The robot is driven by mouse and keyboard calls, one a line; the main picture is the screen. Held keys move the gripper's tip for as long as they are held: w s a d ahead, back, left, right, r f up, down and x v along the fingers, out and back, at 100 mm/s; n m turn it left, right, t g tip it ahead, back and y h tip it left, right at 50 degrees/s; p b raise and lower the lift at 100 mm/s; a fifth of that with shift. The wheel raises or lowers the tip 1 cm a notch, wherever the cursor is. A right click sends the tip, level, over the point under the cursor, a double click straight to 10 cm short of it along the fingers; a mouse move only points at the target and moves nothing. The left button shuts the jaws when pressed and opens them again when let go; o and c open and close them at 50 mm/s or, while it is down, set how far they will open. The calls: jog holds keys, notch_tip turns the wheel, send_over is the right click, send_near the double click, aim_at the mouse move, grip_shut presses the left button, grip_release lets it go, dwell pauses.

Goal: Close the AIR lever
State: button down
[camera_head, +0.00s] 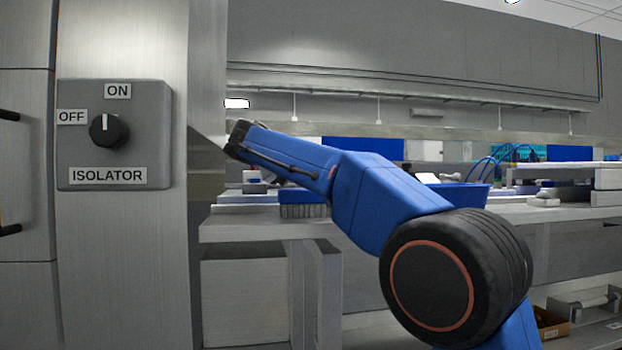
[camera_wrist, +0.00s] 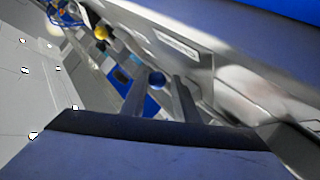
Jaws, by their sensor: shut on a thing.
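The picture is tilted and blurred, and the stem behind the knob is hard to see. I cannot read any AIR label, so I cannot tell the lever's position. A white label plate (camera_wrist: 177,45) with unreadable text is beyond the fingers. In the head view, my blue arm reaches up and left, and its dark far end is beside the metal column; the fingers and the lever cannot be made out there.
An isolator switch box (camera_head: 150,150) is on the metal column at left, its knob (camera_head: 109,131) pointing up towards ON. A workbench (camera_head: 255,228) runs behind my arm, with blue bins and hoses at the right. A yellow round thing (camera_wrist: 101,32) shows in the wrist view.

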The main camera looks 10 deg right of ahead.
jog(key=c, duration=1.4)
grip_release()
jog(key=shift+w+a+r, duration=0.1)
jog(key=shift+r, duration=0.2)
jog(key=shift+o, duration=0.2)
jog(key=shift+f, duration=0.15)
notch_tip(320, 180, up, 10)
jog(key=shift+c, duration=0.4)
